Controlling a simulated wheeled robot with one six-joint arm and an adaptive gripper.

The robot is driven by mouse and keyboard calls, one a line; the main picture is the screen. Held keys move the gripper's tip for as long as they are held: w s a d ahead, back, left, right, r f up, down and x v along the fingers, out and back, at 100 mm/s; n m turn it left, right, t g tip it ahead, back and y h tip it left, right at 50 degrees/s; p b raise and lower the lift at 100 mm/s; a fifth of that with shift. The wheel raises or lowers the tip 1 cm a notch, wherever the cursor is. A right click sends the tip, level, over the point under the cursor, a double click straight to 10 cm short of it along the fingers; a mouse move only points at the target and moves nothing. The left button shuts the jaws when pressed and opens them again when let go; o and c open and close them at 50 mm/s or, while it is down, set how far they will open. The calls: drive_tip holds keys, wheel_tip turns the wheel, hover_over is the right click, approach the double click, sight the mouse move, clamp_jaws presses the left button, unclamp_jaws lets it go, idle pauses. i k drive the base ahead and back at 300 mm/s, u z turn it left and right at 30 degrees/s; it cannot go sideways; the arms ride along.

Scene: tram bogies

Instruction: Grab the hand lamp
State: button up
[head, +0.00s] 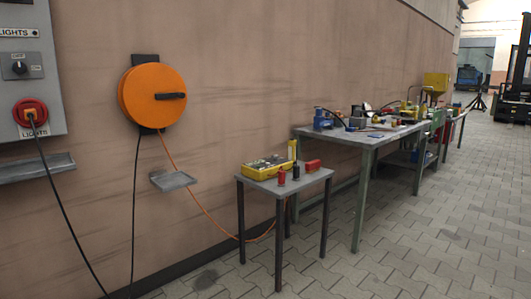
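I cannot pick out the hand lamp for certain. A small upright yellow item (292,150) stands at the back of the small grey table (310,183), but it is too small to tell what it is. An orange cable reel (152,96) is mounted on the wall at the left. Its orange cable (200,205) hangs down and runs to the right, passing behind the small table; its end is hidden. My gripper is not in view.
On the small table are a yellow box (266,166), a red bottle (281,176) and a red block (312,165). A cluttered workbench (345,138) stands behind it. Wall shelves (173,181) jut out at left. The paved floor (440,235) at right is clear.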

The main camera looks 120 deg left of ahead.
sight(291, 144)
drive_tip(key=u, duration=3.4)
drive_tip(key=k, duration=0.6)
drive_tip(key=z, duration=0.75)
drive_tip(key=i, duration=2.8)
drive_tip(key=u, duration=0.6)
drive_tip(key=i, duration=1.4)
drive_tip(key=u, duration=1.8)
drive_tip(key=i, duration=0.9)
drive_tip(key=u, duration=0.85)
